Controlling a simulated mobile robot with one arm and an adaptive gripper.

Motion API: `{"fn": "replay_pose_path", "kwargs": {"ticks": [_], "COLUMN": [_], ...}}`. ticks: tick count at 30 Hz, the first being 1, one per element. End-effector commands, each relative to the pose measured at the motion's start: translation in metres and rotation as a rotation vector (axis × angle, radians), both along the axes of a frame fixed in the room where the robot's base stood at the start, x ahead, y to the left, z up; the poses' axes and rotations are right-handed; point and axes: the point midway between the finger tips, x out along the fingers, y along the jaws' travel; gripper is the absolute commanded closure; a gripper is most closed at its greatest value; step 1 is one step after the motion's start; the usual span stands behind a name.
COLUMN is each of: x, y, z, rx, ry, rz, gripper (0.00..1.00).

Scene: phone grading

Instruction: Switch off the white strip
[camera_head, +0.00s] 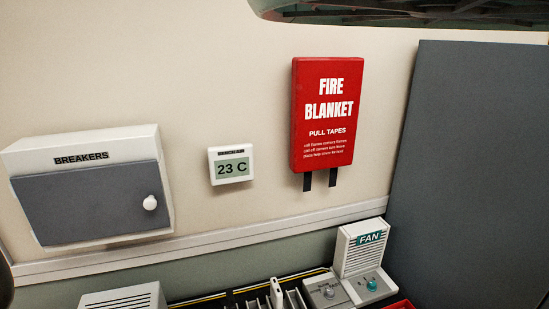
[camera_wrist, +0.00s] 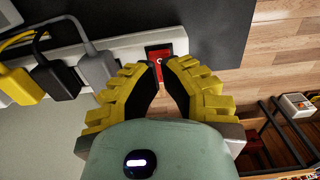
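The white strip (camera_wrist: 128,47) lies across the upper part of the wrist view, on a dark grey surface. Its red rocker switch (camera_wrist: 159,52) is near its right end and carries a small pale mark. My gripper (camera_wrist: 161,80) has yellow fingers with black inner pads. The fingers are drawn nearly together, with only a narrow gap at the tips and nothing held. The tips overlap the lower part of the switch in the view. I cannot tell whether they touch it. I cannot make out the strip or the gripper in the head view.
Yellow (camera_wrist: 20,86), black (camera_wrist: 56,80) and grey (camera_wrist: 97,68) plugs sit in the strip, left of the switch. The head view shows a breaker box (camera_head: 90,190), a thermostat (camera_head: 231,166), a fire blanket (camera_head: 325,115) and a fan unit (camera_head: 362,255).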

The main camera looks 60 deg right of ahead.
Motion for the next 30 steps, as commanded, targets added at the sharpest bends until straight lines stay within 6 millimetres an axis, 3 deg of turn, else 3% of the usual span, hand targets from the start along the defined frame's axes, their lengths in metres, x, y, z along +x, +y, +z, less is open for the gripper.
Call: {"fn": "replay_pose_path", "kwargs": {"ticks": [30], "x": [0.001], "y": [-0.001], "z": [-0.023], "rx": [0.000], "ry": [0.000], "rz": [-0.004], "gripper": [1.00]}}
